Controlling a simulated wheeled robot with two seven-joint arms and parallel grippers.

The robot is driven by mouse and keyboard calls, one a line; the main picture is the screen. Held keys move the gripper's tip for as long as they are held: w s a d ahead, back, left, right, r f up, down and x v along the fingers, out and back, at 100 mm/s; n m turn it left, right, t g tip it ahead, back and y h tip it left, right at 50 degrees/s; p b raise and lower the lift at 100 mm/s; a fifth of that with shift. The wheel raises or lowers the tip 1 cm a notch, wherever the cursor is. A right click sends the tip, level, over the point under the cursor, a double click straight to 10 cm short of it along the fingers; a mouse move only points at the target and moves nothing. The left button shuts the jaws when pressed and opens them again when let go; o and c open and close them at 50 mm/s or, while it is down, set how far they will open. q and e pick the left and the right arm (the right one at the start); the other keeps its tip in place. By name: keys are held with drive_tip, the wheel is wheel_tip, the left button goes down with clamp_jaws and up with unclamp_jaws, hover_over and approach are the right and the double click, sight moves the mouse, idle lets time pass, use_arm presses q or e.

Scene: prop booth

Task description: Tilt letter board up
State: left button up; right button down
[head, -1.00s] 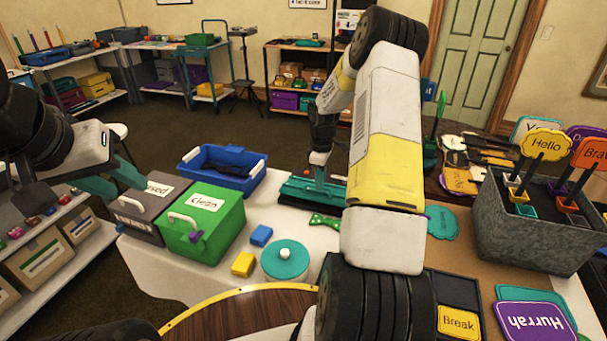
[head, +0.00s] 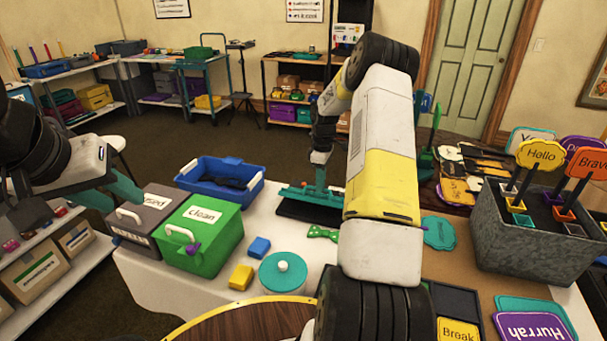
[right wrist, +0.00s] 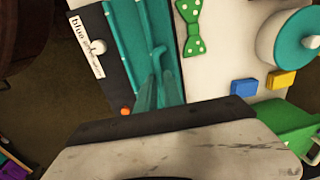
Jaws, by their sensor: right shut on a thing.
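The letter board (head: 308,211) is a dark panel with a teal strip along its far side, on the white table in the head view, partly behind my right arm. In the right wrist view the board (right wrist: 118,72) shows black, with a white label reading "bloo…" and a white knob, beside a teal ledge (right wrist: 131,38). My right gripper (head: 319,186) reaches down to the teal strip. Its teal fingers (right wrist: 158,88) are shut on the board's teal part; the exact contact is partly hidden. My left gripper (head: 122,195) is open and empty near the grey "used" box.
Left of the board stand the grey box (head: 140,238), green "clean" box (head: 215,244) and blue tub (head: 247,187). A green bow tie (head: 322,233), teal round lid (head: 281,277) and blue (head: 259,247) and yellow (head: 241,277) blocks lie nearer. A grey sign bin (head: 525,243) stands at right.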

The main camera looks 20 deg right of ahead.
drive_tip(key=shift+w+d, duration=0.2)
drive_tip(key=shift+d, duration=0.15)
drive_tip(key=c, duration=1.5)
unclamp_jaws()
drive_tip(key=shift+f, duration=0.1)
drive_tip(key=shift+a, duration=0.1)
wheel_tip(320, 180, up, 8)
drive_tip(key=shift+w+d, duration=0.2)
drive_tip(key=shift+w, duration=0.05)
